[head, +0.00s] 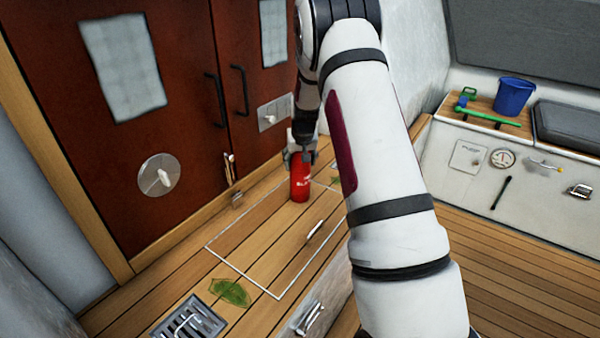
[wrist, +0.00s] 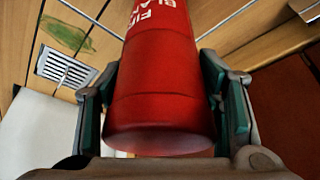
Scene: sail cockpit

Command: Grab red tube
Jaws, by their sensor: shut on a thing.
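The red tube (head: 300,182) is a red cylinder with white lettering, upright on or just above the wooden deck in the head view. It fills the middle of the wrist view (wrist: 162,85), where its lettering is partly cut off at the top. My gripper (head: 299,156) is at the tube's upper part and is shut on it. In the wrist view my gripper's two fingers (wrist: 162,100) press on either side of the tube. I cannot tell whether the tube's base touches the deck.
Red-brown doors (head: 130,110) with black handles stand close behind the tube. A drain grate (head: 188,318) and a green leaf (head: 230,292) lie on the deck in front. A blue bucket (head: 513,96) stands on the right bench. Deck around the tube is mostly clear.

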